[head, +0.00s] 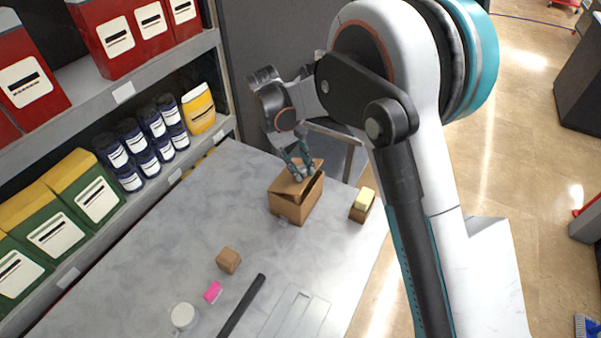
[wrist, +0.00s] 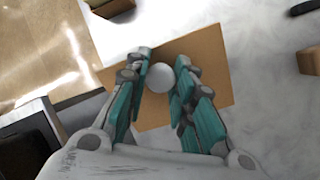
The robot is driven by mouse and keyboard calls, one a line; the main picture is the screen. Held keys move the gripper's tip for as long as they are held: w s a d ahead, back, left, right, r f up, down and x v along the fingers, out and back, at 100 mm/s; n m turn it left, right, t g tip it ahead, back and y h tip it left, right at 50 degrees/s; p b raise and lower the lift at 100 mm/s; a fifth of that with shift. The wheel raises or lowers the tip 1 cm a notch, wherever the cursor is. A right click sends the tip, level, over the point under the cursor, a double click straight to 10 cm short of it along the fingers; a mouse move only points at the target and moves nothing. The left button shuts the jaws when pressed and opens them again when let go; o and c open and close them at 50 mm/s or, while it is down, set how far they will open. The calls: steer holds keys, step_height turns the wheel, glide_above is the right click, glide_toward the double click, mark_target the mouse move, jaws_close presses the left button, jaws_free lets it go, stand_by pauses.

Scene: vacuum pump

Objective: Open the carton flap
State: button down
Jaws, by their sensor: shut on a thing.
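The brown carton (head: 287,208) stands on the grey table near its far end. Its flap (head: 283,185) is tilted up a little, with a dark gap showing below it on the right side. In the wrist view the flap (wrist: 210,58) is a brown panel below the fingers. A round pale knob (wrist: 159,81) sits on the flap, between my fingertips. My gripper (head: 300,172) reaches down over the carton from behind and is shut on the knob. The carton's inside is mostly hidden.
A small open box (head: 358,214) with a yellow block (head: 365,198) stands right of the carton. A small brown cube (head: 228,260), pink block (head: 213,292), white cup (head: 183,316) and black rod (head: 241,306) lie nearer. A stocked shelf (head: 150,185) borders the table's left.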

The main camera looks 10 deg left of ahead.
steer(key=shift+w+a+r+h+b, duration=0.2)
steer(key=shift+a+r+h+b, duration=0.3)
steer(key=shift+h+b, duration=0.3)
steer(key=c, duration=1.3)
jaws_free()
steer(key=shift+c, duration=0.2)
steer(key=v, duration=0.7)
steer(key=shift+w+a+r, duration=0.15)
steer(key=shift+w+r, duration=0.05)
steer(key=shift+w, duration=0.05)
